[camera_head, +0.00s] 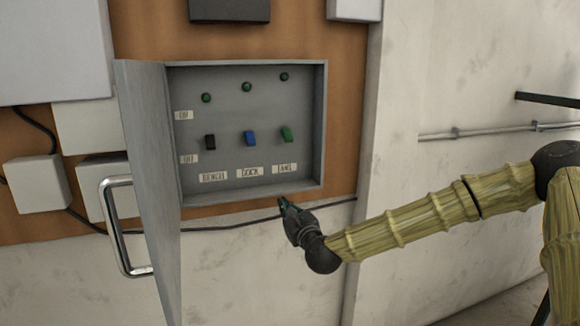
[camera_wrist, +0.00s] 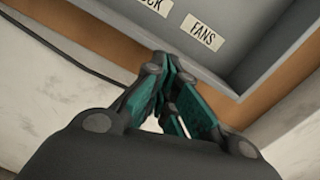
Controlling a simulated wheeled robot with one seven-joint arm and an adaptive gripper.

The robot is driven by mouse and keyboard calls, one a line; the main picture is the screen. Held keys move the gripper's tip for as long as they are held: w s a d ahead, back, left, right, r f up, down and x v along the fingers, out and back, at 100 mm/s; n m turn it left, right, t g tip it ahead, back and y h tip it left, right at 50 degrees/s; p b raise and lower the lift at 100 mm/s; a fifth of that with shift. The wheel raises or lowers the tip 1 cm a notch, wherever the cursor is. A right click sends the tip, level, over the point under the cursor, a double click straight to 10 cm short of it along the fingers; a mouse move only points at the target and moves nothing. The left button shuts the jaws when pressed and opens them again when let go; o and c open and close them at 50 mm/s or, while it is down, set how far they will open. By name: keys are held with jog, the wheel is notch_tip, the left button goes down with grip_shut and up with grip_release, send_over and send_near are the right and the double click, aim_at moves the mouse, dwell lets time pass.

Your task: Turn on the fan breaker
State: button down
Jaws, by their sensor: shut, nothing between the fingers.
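The grey breaker box (camera_head: 322,120) is on the wall with its door (camera_head: 150,180) swung open to the left. Inside are a black switch (camera_head: 210,142), a blue switch (camera_head: 250,138) and a green switch (camera_head: 287,134), each with a green lamp above and a label below. The green switch is above the rightmost label, which reads "FANS" (camera_wrist: 203,32) in the wrist view. The switches sit nearer the "OFF" label than the "ON" label at left. My gripper (camera_head: 283,201) is shut and empty, just below the box's bottom edge. The switches are out of the wrist view.
The open door with its metal handle (camera_head: 112,225) stands out to the left. The box's bottom lip (camera_wrist: 215,80) is just beyond my fingers. A cable (camera_head: 235,226) runs along the wall below.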

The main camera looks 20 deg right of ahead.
aim_at(285, 155)
jog(key=w+d+r+m+t+h, duration=0.1)
jog(key=d+r+m, duration=0.2)
jog(key=r, duration=0.5)
jog(key=shift+d+r+m+t, duration=0.15)
jog(key=shift+d+m+t, duration=0.25)
jog(key=shift+d, duration=0.35)
jog(key=shift+w, duration=0.2)
jog(key=p+x, duration=0.4)
jog(key=x, duration=0.5)
jog(key=shift+w+r, duration=0.1)
jog(key=shift+w, duration=0.05)
jog(key=shift+w+r+p, duration=0.2)
jog(key=shift+w+p, duration=0.1)
jog(key=shift+p, duration=0.15)
jog(key=shift+s+r+p, duration=0.5)
jog(key=shift+r+p, duration=0.05)
jog(key=shift+r, duration=0.15)
jog(key=shift+s+r+p, duration=0.5)
jog(key=shift+r, duration=0.25)
jog(key=shift+d, duration=0.1)
